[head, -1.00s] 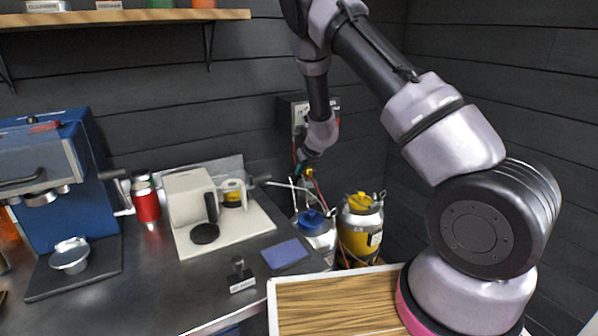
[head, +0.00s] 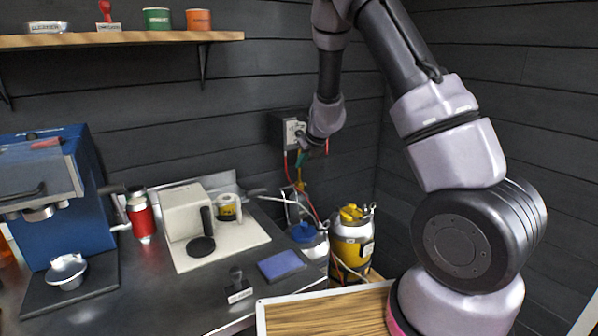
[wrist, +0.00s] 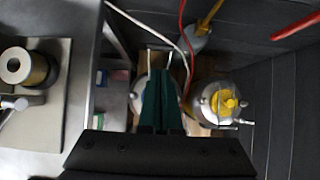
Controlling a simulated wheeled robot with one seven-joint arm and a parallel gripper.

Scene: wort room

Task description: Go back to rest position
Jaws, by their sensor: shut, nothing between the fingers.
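My gripper (wrist: 160,82) shows in the wrist view as two dark green fingers pressed together, with nothing between them. It points down over the gap beside the counter, in front of the kegs. In the head view my arm is raised, with its wrist hanging in front of the box on the wall; the fingers are mostly hidden or too small to make out there. The keg with a yellow top (head: 351,240) stands below, also at the right in the wrist view (wrist: 225,104). A keg with a blue cap (head: 305,236) stands beside it, partly hidden by the fingers in the wrist view.
A wall box (head: 290,130) with red and yellow hoses is close to my wrist. A shelf (head: 120,38) is above.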

